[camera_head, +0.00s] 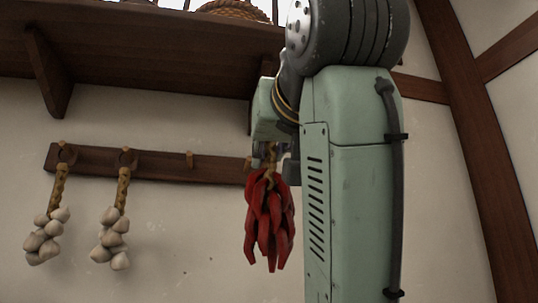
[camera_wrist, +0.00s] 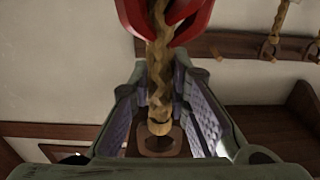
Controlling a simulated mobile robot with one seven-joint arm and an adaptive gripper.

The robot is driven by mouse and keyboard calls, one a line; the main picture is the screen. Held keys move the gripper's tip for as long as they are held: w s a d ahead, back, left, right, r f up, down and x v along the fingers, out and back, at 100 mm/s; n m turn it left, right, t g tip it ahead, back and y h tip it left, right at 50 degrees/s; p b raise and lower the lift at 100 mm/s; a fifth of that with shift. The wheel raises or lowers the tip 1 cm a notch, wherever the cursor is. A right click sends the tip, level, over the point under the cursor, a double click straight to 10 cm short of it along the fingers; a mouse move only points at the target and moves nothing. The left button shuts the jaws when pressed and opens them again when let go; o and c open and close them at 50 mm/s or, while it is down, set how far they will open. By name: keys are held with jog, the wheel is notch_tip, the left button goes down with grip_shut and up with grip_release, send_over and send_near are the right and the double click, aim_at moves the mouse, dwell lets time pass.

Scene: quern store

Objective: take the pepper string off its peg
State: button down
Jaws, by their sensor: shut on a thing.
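The pepper string is a bunch of red peppers (camera_head: 267,222) on a braided tan cord. It hangs below my gripper (camera_head: 268,152), near the right end of the dark peg rail (camera_head: 155,164). In the wrist view, my gripper (camera_wrist: 160,95) is shut on the cord (camera_wrist: 158,62), with its padded fingers on either side. Red peppers (camera_wrist: 190,12) show at the top of that view. A brown loop (camera_wrist: 158,143) sits at the cord's other end, and no peg is clearly seen through it. My arm hides part of the rail's right end.
Two garlic strings (camera_head: 46,237) (camera_head: 114,238) hang on the pegs to the left. A bare peg (camera_head: 190,159) stands between them and the peppers. A wooden shelf (camera_head: 150,55) with a bracket juts out above. A dark beam (camera_head: 478,150) rises at the right.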

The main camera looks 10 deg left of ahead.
jog(key=shift+s+d+r, duration=0.15)
jog(key=shift+s+d, duration=0.15)
jog(key=shift+s, duration=0.15)
jog(key=shift+p+v, duration=1)
jog(key=shift+v, duration=1.05)
jog(key=shift+s+d, duration=0.1)
jog(key=shift+s, duration=0.3)
